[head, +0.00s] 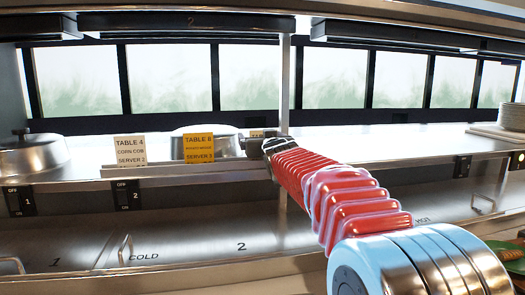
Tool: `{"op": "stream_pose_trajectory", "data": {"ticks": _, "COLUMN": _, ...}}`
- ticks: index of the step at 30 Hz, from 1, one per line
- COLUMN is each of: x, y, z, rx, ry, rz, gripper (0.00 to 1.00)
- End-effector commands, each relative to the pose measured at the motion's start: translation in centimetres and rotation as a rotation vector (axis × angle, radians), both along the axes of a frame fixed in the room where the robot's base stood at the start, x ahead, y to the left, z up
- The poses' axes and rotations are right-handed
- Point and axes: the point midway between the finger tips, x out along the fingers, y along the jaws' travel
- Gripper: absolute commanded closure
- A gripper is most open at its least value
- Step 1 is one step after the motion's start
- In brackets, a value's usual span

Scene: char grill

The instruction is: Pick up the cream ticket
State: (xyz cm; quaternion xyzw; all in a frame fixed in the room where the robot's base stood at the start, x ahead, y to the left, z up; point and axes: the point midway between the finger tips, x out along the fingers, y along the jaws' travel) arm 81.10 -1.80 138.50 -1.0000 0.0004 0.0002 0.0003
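A cream ticket (130,151) stands upright on the ticket rail along the front of the pass shelf, at left of centre. Its print reads TABLE 4, CORN COB, SERVER 2. A yellow-orange ticket (199,149) reading TABLE 6 and SERVER 3 stands to its right. A third, pale ticket (257,133) shows only its top edge above my gripper. My red arm reaches in from the lower right. My dark gripper (252,146) is at the rail, right of the yellow-orange ticket and apart from the cream one. Its fingers are too small and dark to read.
A metal dome lid (32,154) sits at the far left of the shelf; another (205,131) is behind the yellow-orange ticket. A vertical post (285,85) rises behind my gripper. Plates (512,117) are stacked at the far right. Steel drawers (190,235) lie below.

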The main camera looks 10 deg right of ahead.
Motion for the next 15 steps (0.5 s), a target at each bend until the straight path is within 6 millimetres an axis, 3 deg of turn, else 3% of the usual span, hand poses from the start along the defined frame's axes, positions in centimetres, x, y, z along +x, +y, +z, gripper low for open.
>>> {"op": "stream_pose_trajectory", "data": {"ticks": 15, "x": 0.03, "y": -0.06, "z": -0.01, "rx": 0.0, "ry": 0.0, "rz": -0.001, "gripper": 0.12}}
